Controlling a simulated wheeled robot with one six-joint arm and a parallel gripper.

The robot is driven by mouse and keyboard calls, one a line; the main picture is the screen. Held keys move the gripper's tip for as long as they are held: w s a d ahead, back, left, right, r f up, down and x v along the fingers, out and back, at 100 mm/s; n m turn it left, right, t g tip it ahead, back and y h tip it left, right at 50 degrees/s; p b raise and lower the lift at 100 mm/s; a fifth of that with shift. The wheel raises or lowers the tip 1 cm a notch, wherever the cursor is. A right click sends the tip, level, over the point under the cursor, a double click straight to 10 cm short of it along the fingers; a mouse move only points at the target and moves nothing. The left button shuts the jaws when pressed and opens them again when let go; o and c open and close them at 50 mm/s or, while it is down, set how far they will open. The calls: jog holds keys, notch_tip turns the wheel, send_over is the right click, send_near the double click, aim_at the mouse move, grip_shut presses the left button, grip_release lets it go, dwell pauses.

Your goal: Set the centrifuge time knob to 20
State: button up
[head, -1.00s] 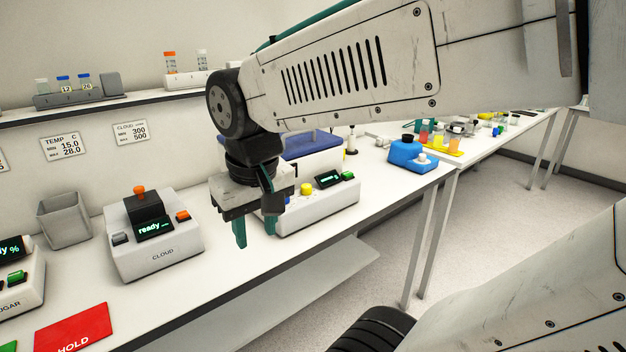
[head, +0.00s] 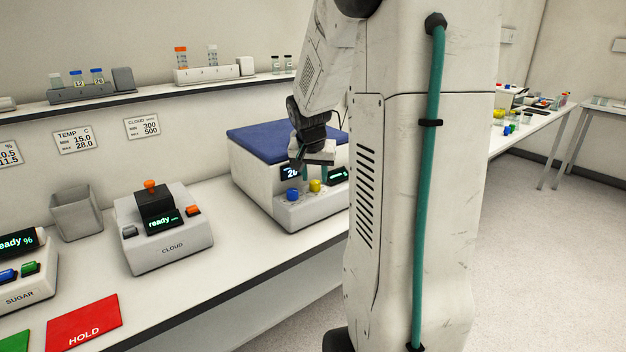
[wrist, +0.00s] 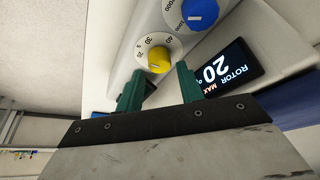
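The centrifuge is a white box with a blue lid (head: 268,145) on the bench. A blue knob (head: 293,194) and a yellow knob (head: 315,185) stand on its front ledge. In the wrist view the yellow knob (wrist: 158,61) sits on a white dial with 20, 30 and 40 readable; its pointer setting is unclear. The blue knob (wrist: 198,13) has a dial with larger numbers. A display (wrist: 226,68) reads ROTOR MAX 20, upside down. My gripper (head: 315,172) is just above the yellow knob, teal fingers apart. In the wrist view the gripper (wrist: 157,80) is empty, the knob beyond its fingertips.
The CLOUD device (head: 163,238), a grey bin (head: 77,213), the SUGAR device (head: 22,282) and a red HOLD mat (head: 84,322) are to the left. A shelf (head: 140,95) with vials runs above. My arm hides the centrifuge's right end.

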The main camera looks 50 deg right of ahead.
jog(key=shift+x, duration=1.2)
jog(key=c, duration=0.7)
jog(key=shift+n, duration=0.4)
jog(key=shift+d+n+t+y, duration=0.1)
jog(key=shift+n+t+y, duration=0.35)
jog(key=shift+n, duration=0.95)
jog(key=shift+n+t+y, duration=0.35)
jog(key=shift+n+t, duration=0.1)
jog(key=shift+n, duration=0.95)
